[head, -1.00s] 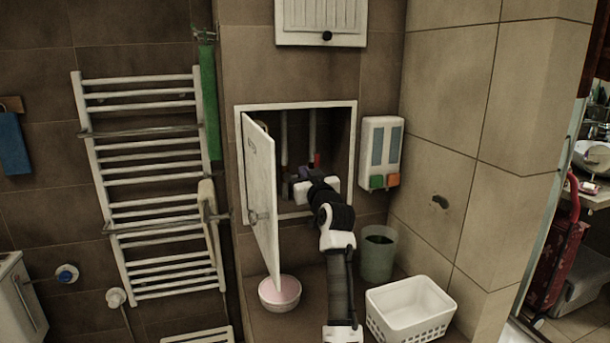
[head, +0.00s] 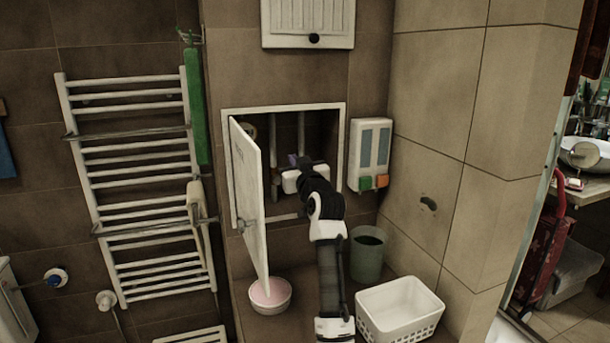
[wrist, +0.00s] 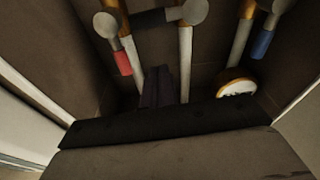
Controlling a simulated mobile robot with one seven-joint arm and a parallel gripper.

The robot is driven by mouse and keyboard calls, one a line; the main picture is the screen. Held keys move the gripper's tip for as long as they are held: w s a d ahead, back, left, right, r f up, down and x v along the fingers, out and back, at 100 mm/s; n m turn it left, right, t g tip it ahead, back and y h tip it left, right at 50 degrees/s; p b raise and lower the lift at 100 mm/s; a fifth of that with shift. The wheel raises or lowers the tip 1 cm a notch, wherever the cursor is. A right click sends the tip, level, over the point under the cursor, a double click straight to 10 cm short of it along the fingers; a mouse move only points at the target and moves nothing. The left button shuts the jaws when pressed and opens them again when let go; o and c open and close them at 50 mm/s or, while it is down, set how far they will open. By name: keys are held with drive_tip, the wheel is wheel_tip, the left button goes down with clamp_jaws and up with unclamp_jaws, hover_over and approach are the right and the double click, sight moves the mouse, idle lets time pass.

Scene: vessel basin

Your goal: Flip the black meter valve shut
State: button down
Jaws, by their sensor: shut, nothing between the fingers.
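In the wrist view, a dark bar that looks like the black meter valve's lever (wrist: 153,18) lies roughly crosswise to the pipes, beside the round knob of the middle pipe. It is dim against the brown wall. My gripper (wrist: 158,74) is shut and empty, its fingers pointing up below that lever and apart from it in the picture. A round white-faced meter (wrist: 236,88) sits to the right of the fingers. In the head view my gripper (head: 296,160) is inside the open wall cabinet (head: 284,108), and my wrist hides the valve there.
A red-handled valve (wrist: 123,62) is on the left pipe and a blue-handled one (wrist: 262,44) on the right pipe. The cabinet door (head: 246,200) stands open left of my arm. A dispenser (head: 370,154), bin (head: 367,258), basket (head: 400,308) and pink bowl (head: 270,294) are nearby.

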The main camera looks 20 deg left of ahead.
drive_tip(key=b+v, duration=0.2)
drive_tip(key=v, duration=0.6)
drive_tip(key=shift+s+f, duration=0.15)
drive_tip(key=shift+f, duration=0.15)
drive_tip(key=shift+d, duration=0.1)
